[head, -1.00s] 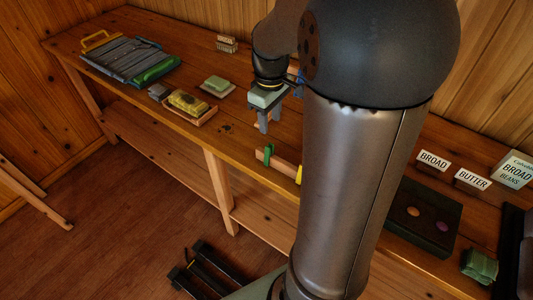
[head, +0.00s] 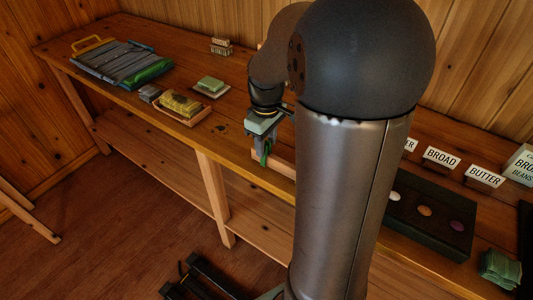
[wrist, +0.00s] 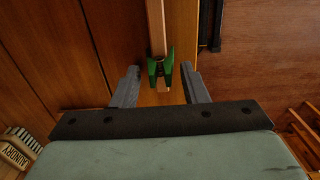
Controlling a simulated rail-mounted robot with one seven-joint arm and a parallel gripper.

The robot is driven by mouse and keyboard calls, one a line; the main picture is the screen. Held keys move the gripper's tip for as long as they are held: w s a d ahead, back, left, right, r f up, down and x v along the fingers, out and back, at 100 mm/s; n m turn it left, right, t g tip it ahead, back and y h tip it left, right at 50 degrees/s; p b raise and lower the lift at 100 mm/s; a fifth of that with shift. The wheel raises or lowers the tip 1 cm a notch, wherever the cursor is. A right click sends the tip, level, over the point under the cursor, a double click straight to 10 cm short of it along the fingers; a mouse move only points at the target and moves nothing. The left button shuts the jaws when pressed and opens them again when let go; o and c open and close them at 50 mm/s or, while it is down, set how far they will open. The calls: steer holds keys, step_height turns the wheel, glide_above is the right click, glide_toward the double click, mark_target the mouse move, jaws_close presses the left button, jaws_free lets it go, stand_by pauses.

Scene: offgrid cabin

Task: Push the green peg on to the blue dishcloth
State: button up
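The green peg (head: 265,152) sits on a pale wooden strip (head: 281,165) at the front edge of the bench. In the wrist view the green peg (wrist: 160,68) straddles the strip (wrist: 155,25) near its end. My gripper (head: 262,148) is at the peg. In the wrist view my gripper (wrist: 160,72) is open, with one finger on each side of the peg and a gap showing on both sides. I cannot make out a blue dishcloth for certain; my arm hides part of the strip and the bench.
A grey-blue slatted rack (head: 122,62) with a green item lies at the bench's far left. A wooden tray (head: 184,113) with a yellow block, and a pale green block (head: 210,85), are nearer. A dark box (head: 432,215) and label signs (head: 441,158) stand to the right.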

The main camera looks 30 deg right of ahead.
jaws_close()
steer(key=shift+r+p, duration=0.65)
steer(key=shift+r, duration=0.2)
steer(key=shift+r+p, duration=1.35)
steer(key=shift+r, duration=0.3)
